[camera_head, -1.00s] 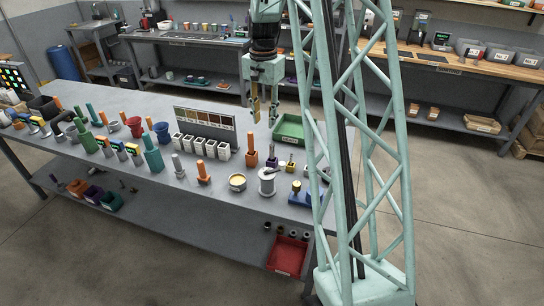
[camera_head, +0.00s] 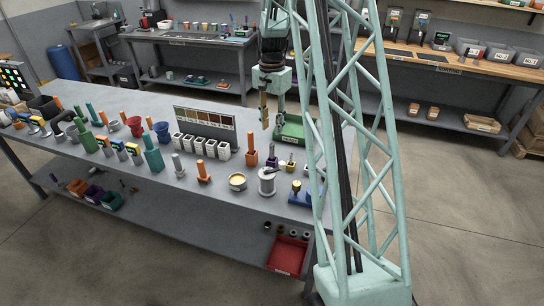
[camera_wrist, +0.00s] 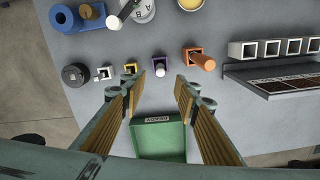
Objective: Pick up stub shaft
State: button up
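No label marks the stub shaft. In the wrist view, several small square holders stand in a row with upright pieces in them. An orange cylinder (camera_wrist: 205,62) stands in an orange holder (camera_wrist: 190,54), a pale short peg (camera_wrist: 160,70) in a purple holder (camera_wrist: 158,61). A pale peg (camera_wrist: 128,70) is at a yellow holder (camera_wrist: 131,66), and another at a white holder (camera_wrist: 103,73). I cannot tell which is the stub shaft. My gripper (camera_wrist: 159,84) is open and empty, with the purple holder showing just beyond its fingertips; it is above the bench in the head view (camera_head: 272,112).
A green tray (camera_wrist: 158,140) labelled READY lies on the bench below my gripper; it also shows in the head view (camera_head: 291,130). A black cylinder (camera_wrist: 75,76) and a blue block (camera_wrist: 60,17) stand left. White cups (camera_wrist: 270,48) stand right.

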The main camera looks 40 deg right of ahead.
aim_at(272, 150)
jog(key=shift+f+b, duration=0.35)
jog(key=shift+f, duration=3.7)
jog(key=shift+f, duration=0.15)
jog(key=shift+w+d+f+b, duration=0.1)
jog(key=shift+f+b, duration=0.25)
jog(key=shift+f, duration=2.15)
grip_shut()
